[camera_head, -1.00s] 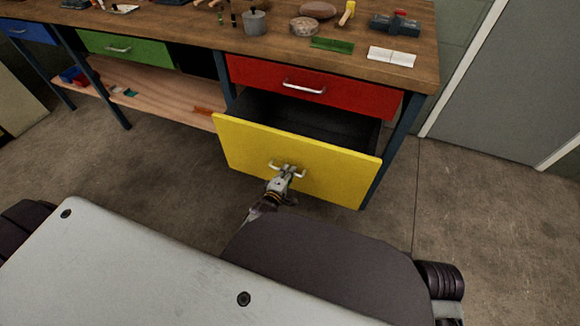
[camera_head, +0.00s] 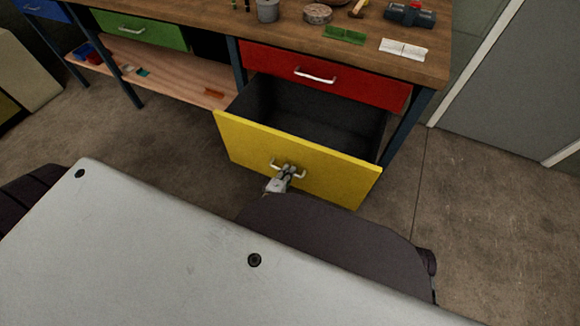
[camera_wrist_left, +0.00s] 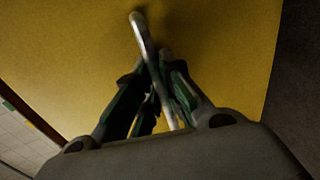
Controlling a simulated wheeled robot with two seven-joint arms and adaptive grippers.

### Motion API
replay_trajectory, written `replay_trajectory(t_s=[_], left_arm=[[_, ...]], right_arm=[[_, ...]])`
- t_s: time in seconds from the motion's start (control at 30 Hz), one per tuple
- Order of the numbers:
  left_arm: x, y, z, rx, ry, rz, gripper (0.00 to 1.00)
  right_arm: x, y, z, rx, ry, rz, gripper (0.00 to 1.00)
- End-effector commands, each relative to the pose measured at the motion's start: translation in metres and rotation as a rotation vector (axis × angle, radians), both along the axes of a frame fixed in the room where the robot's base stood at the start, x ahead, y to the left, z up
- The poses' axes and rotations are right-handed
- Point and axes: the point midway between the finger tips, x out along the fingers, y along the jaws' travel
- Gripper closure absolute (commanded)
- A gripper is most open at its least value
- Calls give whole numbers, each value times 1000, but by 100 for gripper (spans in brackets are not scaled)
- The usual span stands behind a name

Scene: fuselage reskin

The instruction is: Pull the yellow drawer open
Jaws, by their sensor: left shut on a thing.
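The yellow drawer (camera_head: 322,178) is pulled well out from under the workbench in the head view, and its dark inside is open to view and looks empty. My left gripper (camera_head: 287,172) is at the middle of its front panel, shut on the silver bar handle (camera_head: 302,174). In the left wrist view the handle (camera_wrist_left: 142,32) runs between the fingers of my left gripper (camera_wrist_left: 155,80), with the yellow panel (camera_wrist_left: 225,45) filling most of the picture. My right gripper is not in view.
A red drawer (camera_head: 355,80) above and a green drawer (camera_head: 140,30) at left are shut. The wooden bench top (camera_head: 300,32) holds a grey pot (camera_head: 267,11), a green piece (camera_head: 345,35) and other items. Bare floor (camera_head: 450,215) lies right of the yellow drawer. A lower shelf (camera_head: 165,72) is at left.

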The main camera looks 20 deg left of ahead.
Motion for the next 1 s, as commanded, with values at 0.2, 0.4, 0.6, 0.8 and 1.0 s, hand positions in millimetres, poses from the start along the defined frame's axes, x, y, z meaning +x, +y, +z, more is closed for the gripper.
replay_trajectory(t_s=[0.2,0.4,0.6,0.8,1.0], left_arm=[[-3,1,-1,2,1,1,100],[-3,2,-1,2,2,1,100],[-3,1,-1,1,1,1,71],[-3,1,0,1,0,1,69],[-3,0,0,0,0,0,69]], right_arm=[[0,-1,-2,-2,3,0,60],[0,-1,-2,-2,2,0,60],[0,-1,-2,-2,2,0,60],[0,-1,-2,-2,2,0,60],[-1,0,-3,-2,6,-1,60]])
